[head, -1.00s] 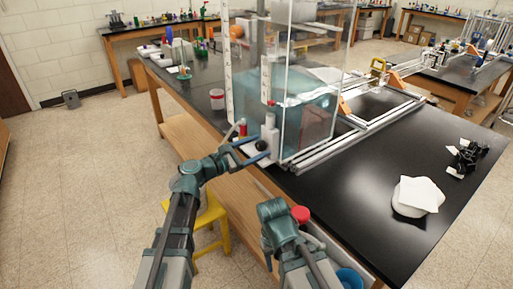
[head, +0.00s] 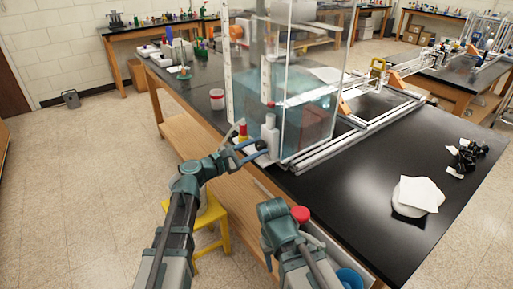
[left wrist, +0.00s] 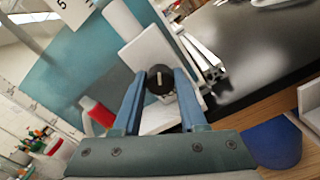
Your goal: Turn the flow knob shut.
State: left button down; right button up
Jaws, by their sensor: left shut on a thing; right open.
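The flow knob (head: 261,145) is a small round black knob on a white block at the foot of the clear water tank's near corner. In the left wrist view, the knob (left wrist: 159,82) has a pale mark on its face that runs nearly vertical. My left gripper (head: 257,150) is at the knob, its two blue fingers on either side of it. In the left wrist view, my left gripper (left wrist: 160,86) is shut on the knob.
The water tank (head: 303,85) stands on the black bench (head: 355,195) behind the knob. A red-topped bottle (head: 242,130) stands beside the knob block. A white item (head: 415,195) lies at the right, a yellow stool (head: 215,225) below my left arm.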

pick_arm(q)
jog(key=m, duration=0.6)
jog(key=shift+s+f, duration=0.1)
jog(key=m, duration=0.5)
jog(key=shift+f+m, duration=0.1)
jog(key=shift+m, duration=0.2)
dwell(0.3)
jog(key=shift+c, duration=2.2)
grip_release()
jog(key=v, duration=1.3)
jog(key=shift+s+a, duration=0.25)
jog(key=shift+a, duration=0.05)
jog(key=shift+d, duration=0.1)
